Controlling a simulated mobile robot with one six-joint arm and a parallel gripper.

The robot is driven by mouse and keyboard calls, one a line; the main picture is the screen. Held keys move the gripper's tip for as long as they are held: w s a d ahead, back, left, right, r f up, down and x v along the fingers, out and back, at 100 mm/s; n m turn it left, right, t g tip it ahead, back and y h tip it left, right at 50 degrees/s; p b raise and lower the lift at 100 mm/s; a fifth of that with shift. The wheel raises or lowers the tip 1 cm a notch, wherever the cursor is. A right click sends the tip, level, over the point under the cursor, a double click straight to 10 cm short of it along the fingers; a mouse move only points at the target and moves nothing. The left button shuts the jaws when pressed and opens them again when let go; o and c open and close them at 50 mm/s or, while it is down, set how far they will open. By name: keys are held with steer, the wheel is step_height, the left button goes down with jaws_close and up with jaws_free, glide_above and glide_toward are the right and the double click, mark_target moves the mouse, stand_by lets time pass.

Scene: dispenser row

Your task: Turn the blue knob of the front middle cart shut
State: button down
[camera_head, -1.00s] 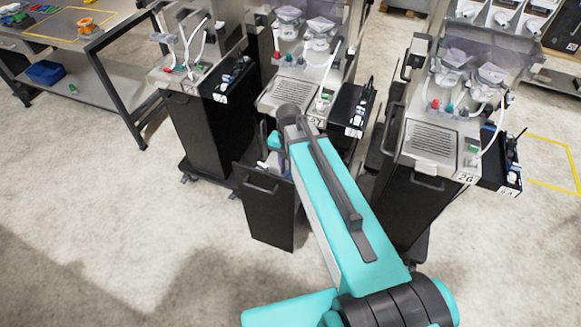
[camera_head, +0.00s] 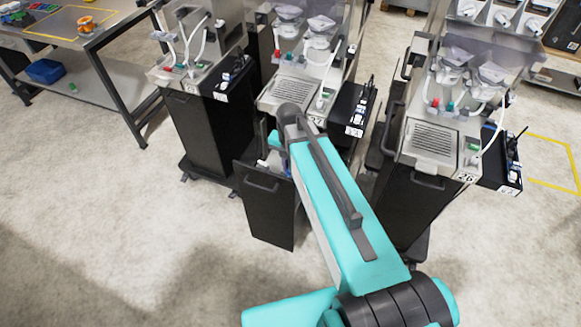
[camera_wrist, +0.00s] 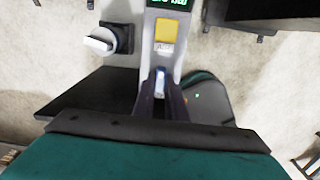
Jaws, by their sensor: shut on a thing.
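The front middle cart (camera_head: 270,208), numbered 27, stands with its black front panel swung or pulled outward. My gripper (camera_wrist: 161,92) is shut on a small pale bluish piece (camera_wrist: 159,80) that appears to be the blue knob, at the lower end of a grey strip. My fingers cover most of it, so its turn angle cannot be told. In the head view my arm hides the gripper and the knob.
A white handle on a black square mount (camera_wrist: 98,44) is left of the fingers. A yellow panel (camera_wrist: 167,30) sits above them. Cart 26 (camera_head: 410,190) stands close on the right, another cart (camera_head: 205,130) on the left. The floor in front is clear.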

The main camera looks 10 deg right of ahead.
steer(key=shift+s+f, duration=0.1)
steer(key=m+b, duration=0.2)
steer(key=m, duration=0.2)
steer(key=m+b, duration=0.1)
steer(key=m, duration=0.3)
steer(key=shift+m, duration=0.4)
steer(key=m+b, duration=0.1)
steer(key=m, duration=0.3)
steer(key=shift+d, duration=0.1)
steer(key=shift+m+b, duration=0.55)
steer(key=shift+m, duration=1.85)
steer(key=shift+s, duration=0.1)
steer(key=c, duration=1.8)
jaws_free()
